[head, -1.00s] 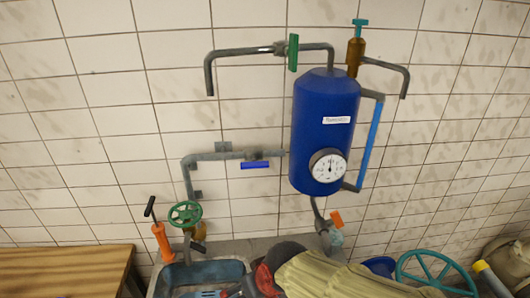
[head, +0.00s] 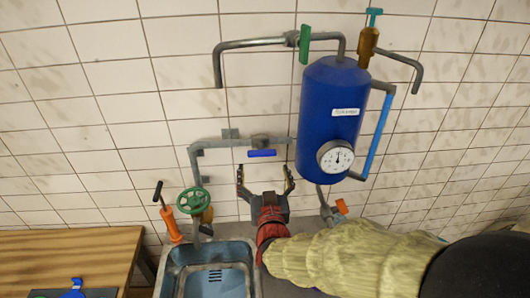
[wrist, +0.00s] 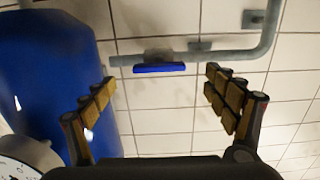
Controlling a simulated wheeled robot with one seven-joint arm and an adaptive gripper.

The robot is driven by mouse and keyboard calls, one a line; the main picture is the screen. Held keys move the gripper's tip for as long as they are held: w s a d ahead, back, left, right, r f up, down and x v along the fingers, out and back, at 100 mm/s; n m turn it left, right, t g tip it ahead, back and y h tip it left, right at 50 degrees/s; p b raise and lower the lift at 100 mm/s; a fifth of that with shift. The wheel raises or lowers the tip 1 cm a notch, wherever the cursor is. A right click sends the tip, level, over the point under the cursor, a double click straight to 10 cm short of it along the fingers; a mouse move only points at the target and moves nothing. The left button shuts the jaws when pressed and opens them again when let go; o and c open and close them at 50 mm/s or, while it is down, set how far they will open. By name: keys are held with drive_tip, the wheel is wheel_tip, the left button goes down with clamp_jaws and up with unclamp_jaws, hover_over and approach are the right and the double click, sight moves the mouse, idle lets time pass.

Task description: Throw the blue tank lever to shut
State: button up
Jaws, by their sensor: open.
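The blue lever (head: 262,153) sits on the valve of the grey pipe left of the blue tank (head: 332,110). Its handle lies level, along the pipe. In the wrist view the blue lever (wrist: 159,68) shows ahead of the fingers, between them in the picture. My gripper (head: 265,178) is open and empty, just below the lever in the head view, with its two fingers pointing up at either side. It also shows open in the wrist view (wrist: 164,95). No contact with the lever shows.
A round gauge (head: 335,157) is on the tank's lower front. A green lever (head: 304,45) and a teal handle (head: 375,17) are higher up. A green handwheel (head: 193,201), an orange pump (head: 171,224), a sink (head: 170,275) and an orange lever (head: 341,206) are lower. A wooden table (head: 60,255) stands left.

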sight(262, 155)
drive_tip(key=w, duration=0.8)
drive_tip(key=shift+r+p, duration=0.35)
drive_tip(key=shift+s, duration=0.1)
drive_tip(key=shift+c, duration=0.8)
drive_tip(key=c, duration=1)
